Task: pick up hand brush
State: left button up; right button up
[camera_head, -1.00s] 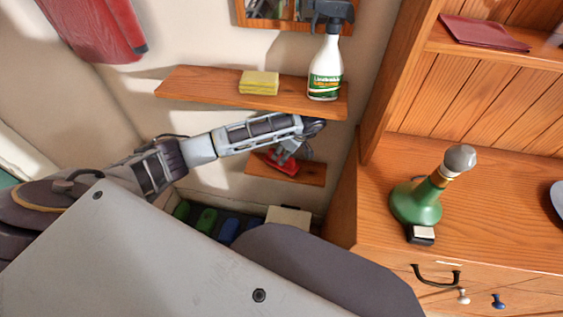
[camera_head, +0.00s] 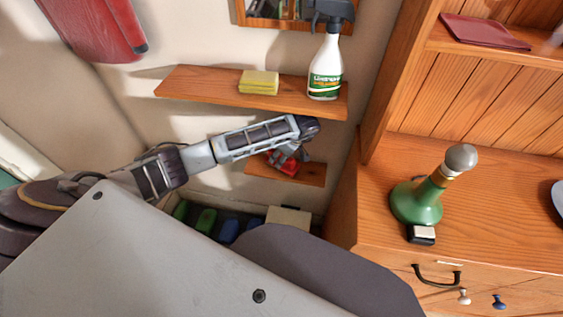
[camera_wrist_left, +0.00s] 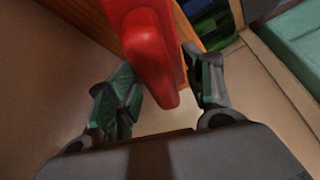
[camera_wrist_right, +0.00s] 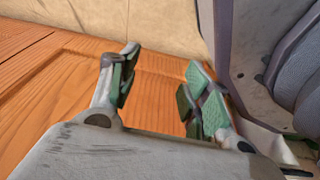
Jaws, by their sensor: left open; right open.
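The red hand brush (camera_head: 284,163) lies on the small lower wooden shelf (camera_head: 312,175), partly hidden by my left gripper (camera_head: 290,153). In the left wrist view the red handle of the hand brush (camera_wrist_left: 150,55) reaches between the two open fingers of my left gripper (camera_wrist_left: 160,95). The handle's end sits between the fingertips, and the fingers look apart from it. My right gripper (camera_wrist_right: 160,90) is open and empty in the right wrist view, close to a wooden panelled surface (camera_wrist_right: 60,75). It does not show in the head view.
The upper shelf (camera_head: 205,88) holds a yellow sponge (camera_head: 259,82) and a white spray bottle (camera_head: 325,68), just above my left arm. Blue and green items (camera_head: 207,220) lie low beneath the shelves.

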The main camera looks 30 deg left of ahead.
pick_arm(q)
jog(key=shift+f, duration=0.2)
pick_arm(e)
jog(key=shift+a+f, duration=0.1)
dwell(0.6)
pick_arm(q)
grip_shut()
jog(key=shift+r, duration=0.2)
dwell(0.4)
jog(key=shift+w+r, duration=0.1)
jog(key=shift+r, duration=0.6)
jog(key=shift+s+r, duration=0.1)
jog(key=shift+s, duration=0.15)
jog(key=s+d, duration=0.2)
jog(key=s, duration=0.6)
jog(key=s+d+p, duration=0.1)
jog(key=s+d, duration=0.1)
jog(key=s, duration=0.7)
jog(key=shift+d, duration=0.25)
pick_arm(e)
jog(key=shift+s+d+f, duration=0.6)
jog(key=shift+s+f, duration=0.2)
jog(key=shift+s, duration=0.05)
